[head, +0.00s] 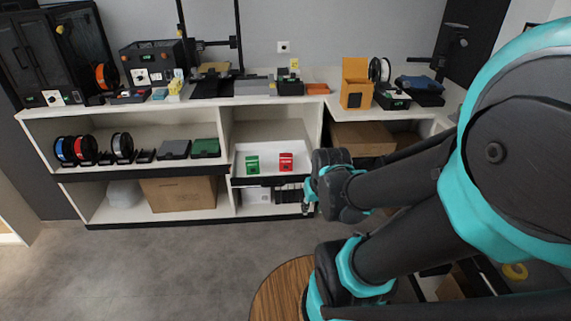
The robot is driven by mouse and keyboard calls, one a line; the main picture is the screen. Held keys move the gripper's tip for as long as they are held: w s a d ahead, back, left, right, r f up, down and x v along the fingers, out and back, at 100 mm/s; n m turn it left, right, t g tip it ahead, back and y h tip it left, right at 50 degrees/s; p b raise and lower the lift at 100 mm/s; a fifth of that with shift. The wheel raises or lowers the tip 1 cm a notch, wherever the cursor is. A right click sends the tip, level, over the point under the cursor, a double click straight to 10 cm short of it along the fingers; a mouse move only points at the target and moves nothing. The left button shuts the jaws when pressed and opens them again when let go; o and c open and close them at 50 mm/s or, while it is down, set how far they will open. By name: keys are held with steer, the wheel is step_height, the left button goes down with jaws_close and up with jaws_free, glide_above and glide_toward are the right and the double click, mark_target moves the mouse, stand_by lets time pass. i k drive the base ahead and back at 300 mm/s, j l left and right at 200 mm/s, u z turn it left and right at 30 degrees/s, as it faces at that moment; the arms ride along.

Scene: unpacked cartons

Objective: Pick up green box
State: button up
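A small green box (252,165) stands upright in a white open drawer or tray (240,176) in the middle of the shelf unit. A red box (286,161) stands just to its right in the same tray. My gripper (308,207) hangs at the end of my arm, to the right of and lower in the picture than the green box, apart from it. It is small, dark and partly covered by my wrist, so its fingers are unclear. I see nothing held in it.
The white shelf unit (228,136) has a crowded top. Spools (122,146) and a dark green case (206,148) fill the left shelf. A round wooden table top (284,291) is in front. The grey floor (150,265) is clear at left.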

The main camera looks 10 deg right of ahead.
mark_target(252, 162)
steer(key=i+l+z, duration=0.1)
steer(key=i+z, duration=0.2)
steer(key=i, duration=0.2)
steer(key=i+z, duration=0.3)
steer(key=i, duration=0.2)
